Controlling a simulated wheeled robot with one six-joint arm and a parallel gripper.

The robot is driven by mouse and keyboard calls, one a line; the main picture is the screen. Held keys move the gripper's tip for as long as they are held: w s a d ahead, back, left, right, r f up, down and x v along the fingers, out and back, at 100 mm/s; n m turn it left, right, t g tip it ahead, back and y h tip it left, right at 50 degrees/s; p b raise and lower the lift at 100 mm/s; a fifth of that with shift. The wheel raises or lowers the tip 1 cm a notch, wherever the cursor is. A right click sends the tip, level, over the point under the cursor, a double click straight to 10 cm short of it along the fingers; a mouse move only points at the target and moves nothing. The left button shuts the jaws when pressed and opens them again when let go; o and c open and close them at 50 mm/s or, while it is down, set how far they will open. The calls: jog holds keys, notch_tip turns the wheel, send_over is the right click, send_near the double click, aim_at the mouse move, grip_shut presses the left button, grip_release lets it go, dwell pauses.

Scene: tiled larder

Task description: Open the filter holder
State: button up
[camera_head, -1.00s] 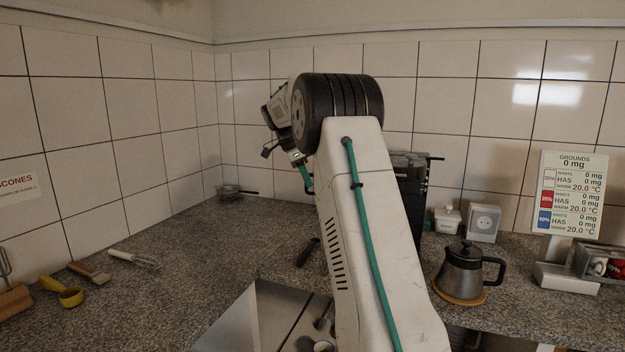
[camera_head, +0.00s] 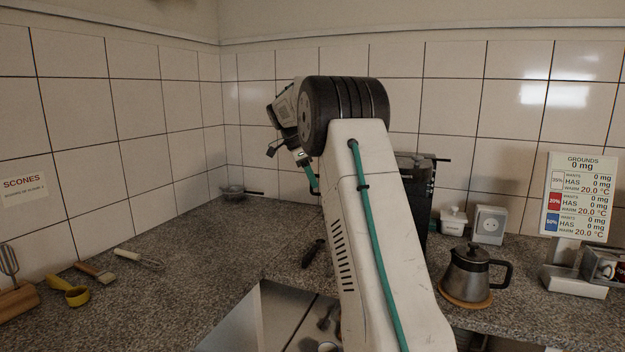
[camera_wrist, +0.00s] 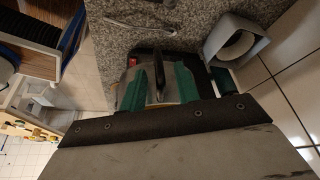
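The tall black machine (camera_head: 418,192) stands on the counter near the back wall, mostly hidden behind my arm. I cannot single out the filter holder with certainty in either view. In the wrist view, my gripper (camera_wrist: 161,84) has two green fingers standing apart. A dark upright fin (camera_wrist: 157,78), like a handle, shows between them in front of a silvery rounded body. I cannot tell whether the fingers touch it. In the head view my arm hides most of the gripper.
A coffee pot (camera_head: 468,270) stands on a wooden coaster. Behind it are a white lidded pot (camera_head: 453,221) and a socket box (camera_head: 489,224). A dark-handled tool (camera_head: 313,252) lies by the sink. A yellow scoop (camera_head: 73,294) and a whisk (camera_head: 139,259) lie left.

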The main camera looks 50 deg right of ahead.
jog(key=v, duration=0.7)
jog(key=shift+r, duration=0.15)
dwell(0.3)
notch_tip(320, 180, down, 5)
jog(key=a+n, duration=0.1)
jog(key=n, duration=0.5)
jog(key=s+a+f+n+t+y, duration=0.1)
jog(key=s+a+n, duration=0.4)
jog(key=a, duration=0.3)
jog(key=s+a+f+n+y, duration=0.1)
jog(key=s+a+n, duration=0.4)
jog(key=a, duration=0.2)
jog(key=s+a+f+n+t, duration=0.1)
jog(key=s+a+f+n, duration=0.1)
jog(key=s+a, duration=0.5)
jog(key=s+a+f+n+t+y, duration=0.1)
jog(key=s+a+f+n, duration=0.1)
jog(key=s+a+n, duration=0.2)
jog(key=s+a+f+n+t, duration=0.1)
jog(key=s+a+n, duration=0.3)
jog(key=s+a, duration=0.6)
jog(key=shift+s+a+f+y, duration=0.35)
jog(key=shift+s+f, duration=0.25)
jog(key=shift+s, duration=2.7)
